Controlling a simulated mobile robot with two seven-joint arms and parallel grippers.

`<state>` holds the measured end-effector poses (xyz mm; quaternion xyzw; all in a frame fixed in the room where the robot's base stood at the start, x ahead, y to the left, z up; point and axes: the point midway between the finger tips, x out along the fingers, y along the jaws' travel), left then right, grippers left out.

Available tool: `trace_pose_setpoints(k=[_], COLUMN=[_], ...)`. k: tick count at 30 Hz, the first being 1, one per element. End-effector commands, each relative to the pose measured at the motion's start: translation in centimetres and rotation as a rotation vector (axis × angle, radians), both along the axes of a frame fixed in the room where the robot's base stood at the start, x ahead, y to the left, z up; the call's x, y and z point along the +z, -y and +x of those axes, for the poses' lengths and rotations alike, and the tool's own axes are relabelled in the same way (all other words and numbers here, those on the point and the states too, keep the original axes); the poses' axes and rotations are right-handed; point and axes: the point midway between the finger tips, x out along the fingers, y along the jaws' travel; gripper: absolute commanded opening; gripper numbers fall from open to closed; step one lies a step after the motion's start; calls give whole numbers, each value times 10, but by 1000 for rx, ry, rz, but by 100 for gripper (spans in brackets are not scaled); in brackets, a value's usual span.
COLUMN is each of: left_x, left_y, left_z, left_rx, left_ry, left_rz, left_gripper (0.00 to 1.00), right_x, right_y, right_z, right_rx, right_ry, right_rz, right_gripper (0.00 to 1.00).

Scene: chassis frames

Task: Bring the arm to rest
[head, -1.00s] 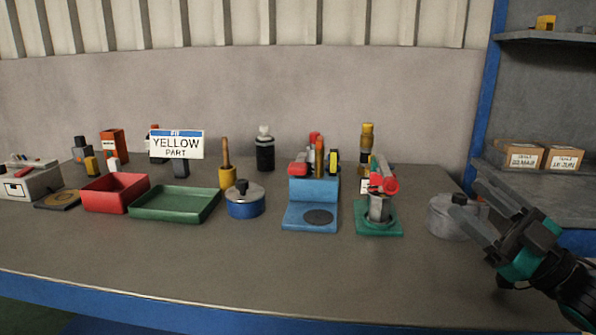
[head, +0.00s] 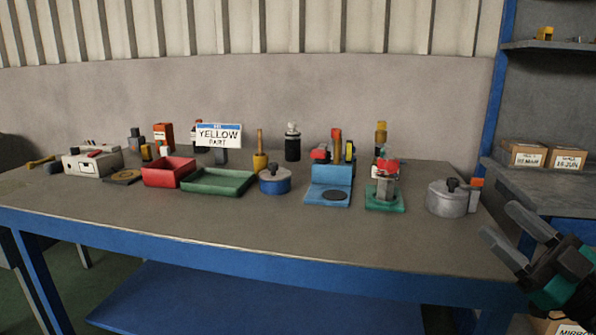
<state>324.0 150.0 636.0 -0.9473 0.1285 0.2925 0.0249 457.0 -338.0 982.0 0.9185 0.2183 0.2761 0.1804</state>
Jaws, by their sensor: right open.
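My right gripper (head: 502,239) is at the lower right of the head view, off the right end of the workbench. Its two grey fingers are spread apart with nothing between them, and they point up and to the left. The grey lidded pot (head: 446,199) stands on the bench to the left of the fingers, apart from them. My left gripper is not in view.
The workbench (head: 300,235) holds a red tray (head: 168,171), a green tray (head: 217,182), a blue pot (head: 274,182), a blue stand (head: 330,180) and a green-based fixture (head: 384,190). Its front strip is clear. A shelf with boxes (head: 523,154) stands at right.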

Motion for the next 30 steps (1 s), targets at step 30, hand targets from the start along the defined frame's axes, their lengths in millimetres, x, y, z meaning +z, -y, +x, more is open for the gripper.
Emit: trace_pose_setpoints(k=[30], left_x=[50], left_y=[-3], left_z=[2], left_rx=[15], left_ry=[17], left_rz=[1], left_gripper=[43], right_x=[-303], right_y=[-181], right_z=[-134], right_rx=[-338], right_ry=[-1159], right_rz=[103], right_gripper=[54])
